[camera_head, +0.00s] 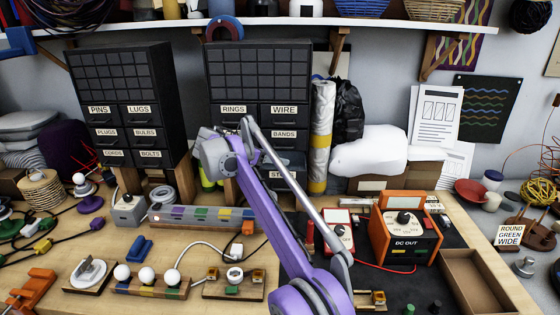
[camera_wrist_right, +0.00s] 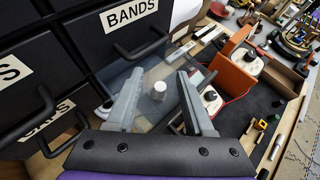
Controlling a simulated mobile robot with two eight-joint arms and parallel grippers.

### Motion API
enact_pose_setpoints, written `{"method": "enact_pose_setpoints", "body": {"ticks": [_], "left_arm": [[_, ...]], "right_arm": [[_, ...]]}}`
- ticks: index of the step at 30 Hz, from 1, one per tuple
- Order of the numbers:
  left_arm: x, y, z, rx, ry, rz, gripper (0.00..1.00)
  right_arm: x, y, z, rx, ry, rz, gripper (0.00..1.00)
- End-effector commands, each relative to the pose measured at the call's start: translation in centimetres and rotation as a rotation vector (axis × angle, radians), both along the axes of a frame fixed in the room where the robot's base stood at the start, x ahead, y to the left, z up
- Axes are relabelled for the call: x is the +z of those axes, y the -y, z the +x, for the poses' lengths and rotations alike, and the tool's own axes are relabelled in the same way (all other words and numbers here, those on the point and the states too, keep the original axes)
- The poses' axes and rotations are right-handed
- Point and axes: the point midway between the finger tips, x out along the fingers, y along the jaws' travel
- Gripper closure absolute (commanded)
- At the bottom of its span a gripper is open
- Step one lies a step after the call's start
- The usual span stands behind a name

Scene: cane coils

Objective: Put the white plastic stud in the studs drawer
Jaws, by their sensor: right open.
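My right gripper (camera_head: 214,154) is in front of the lower part of the right-hand black drawer cabinet (camera_head: 257,75). In the wrist view its two grey fingers (camera_wrist_right: 159,74) are spread apart. A small white stud (camera_wrist_right: 159,88) shows between them, apart from both fingers, over a pale see-through-looking surface below the BANDS drawer (camera_wrist_right: 113,47). I cannot tell whether that surface is an open drawer. In the head view a label beginning "ST" (camera_head: 277,173) shows below BANDS, partly hidden by my purple arm. My left gripper is not in view.
An orange DC OUT box (camera_head: 404,229) stands on the dark mat to the right. A grey strip with coloured blocks (camera_head: 203,217) lies before the cabinet. Lamp blocks (camera_head: 148,280) sit at the front. Another drawer cabinet (camera_head: 121,100) stands left. A shelf (camera_head: 270,21) runs above.

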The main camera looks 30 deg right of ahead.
Motion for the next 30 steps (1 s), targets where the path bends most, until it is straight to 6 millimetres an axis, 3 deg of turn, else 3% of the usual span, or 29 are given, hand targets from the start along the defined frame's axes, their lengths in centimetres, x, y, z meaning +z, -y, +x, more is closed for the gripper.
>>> {"method": "enact_pose_setpoints", "body": {"ticks": [6,12,26,30], "left_arm": [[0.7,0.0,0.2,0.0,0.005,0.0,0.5],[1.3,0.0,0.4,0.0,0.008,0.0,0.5],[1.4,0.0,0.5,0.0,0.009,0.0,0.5],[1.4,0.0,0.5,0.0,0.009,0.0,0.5]], "right_arm": [[2.6,-4.5,-0.9,0.003,0.001,0.0,0.47],[4.2,-7.3,-1.5,0.004,0.0,0.0,0.47],[4.6,-8.4,-2.0,-0.004,0.009,0.011,0.47],[3.7,-8.3,-3.7,-0.049,0.098,0.108,0.47]]}}
